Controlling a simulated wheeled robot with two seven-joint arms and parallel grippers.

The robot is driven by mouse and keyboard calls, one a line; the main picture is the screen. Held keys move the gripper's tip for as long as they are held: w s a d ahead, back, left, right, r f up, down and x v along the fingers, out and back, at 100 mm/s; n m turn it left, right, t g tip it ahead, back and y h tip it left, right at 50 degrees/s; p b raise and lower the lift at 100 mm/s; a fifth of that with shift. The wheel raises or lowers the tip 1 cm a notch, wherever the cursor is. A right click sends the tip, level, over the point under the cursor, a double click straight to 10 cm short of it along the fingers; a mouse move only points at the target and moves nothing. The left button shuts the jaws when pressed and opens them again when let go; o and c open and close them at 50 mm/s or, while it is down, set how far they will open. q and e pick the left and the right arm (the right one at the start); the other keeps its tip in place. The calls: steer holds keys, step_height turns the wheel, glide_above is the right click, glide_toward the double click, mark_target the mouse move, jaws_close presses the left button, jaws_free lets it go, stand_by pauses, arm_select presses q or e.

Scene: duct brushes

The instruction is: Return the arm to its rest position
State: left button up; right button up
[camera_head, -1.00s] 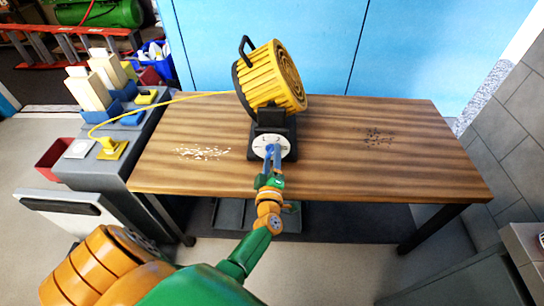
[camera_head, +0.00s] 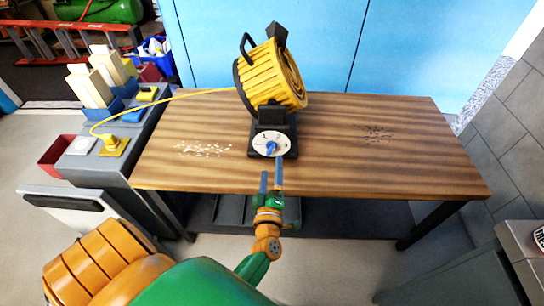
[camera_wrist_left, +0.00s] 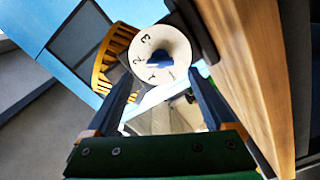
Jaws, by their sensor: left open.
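My left gripper (camera_head: 271,174) is open and empty in front of the table's front edge, its two blue-grey fingers pointing at the dial. The white dial (camera_head: 271,143), with a blue knob (camera_head: 270,148), is on the black base of a yellow ribbed drum-shaped machine (camera_head: 268,84). The fingers are apart from the knob. In the left wrist view, the dial (camera_wrist_left: 172,38) shows numbers and its blue knob (camera_wrist_left: 159,61) lies beyond the two spread fingertips (camera_wrist_left: 160,80). My right gripper is not in view.
The machine stands on a wooden table (camera_head: 350,165), with pale flecks (camera_head: 205,150) to the left and dark flecks (camera_head: 377,134) to the right. A yellow cord (camera_head: 160,101) runs left to a yellow plug (camera_head: 112,143) on a grey side counter. Blue panels (camera_head: 420,50) stand behind.

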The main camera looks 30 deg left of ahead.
arm_select(q)
steer(key=shift+s+d, duration=0.1)
steer(key=shift+s, duration=0.1)
steer(key=s+d+f+m+g+h+p, duration=0.2)
steer(key=s+d+f+m+h+p, duration=0.1)
steer(key=s+d+f+m+h, duration=0.3)
steer(key=s+d+f+m+g+h+p, duration=0.3)
steer(key=d+f+m+h, duration=0.1)
steer(key=f+m, duration=0.35)
steer(key=s+a+f+m+g+p, duration=0.1)
steer(key=s+a+f+m+g, duration=0.1)
steer(key=s, duration=1)
steer(key=s+a+f+m+g+p, duration=0.1)
steer(key=s+f+m+g, duration=0.4)
steer(key=s, duration=0.7)
steer(key=shift+a+f+g+p, duration=0.4)
steer(key=shift+f+g, duration=0.4)
steer(key=shift+g, duration=0.3)
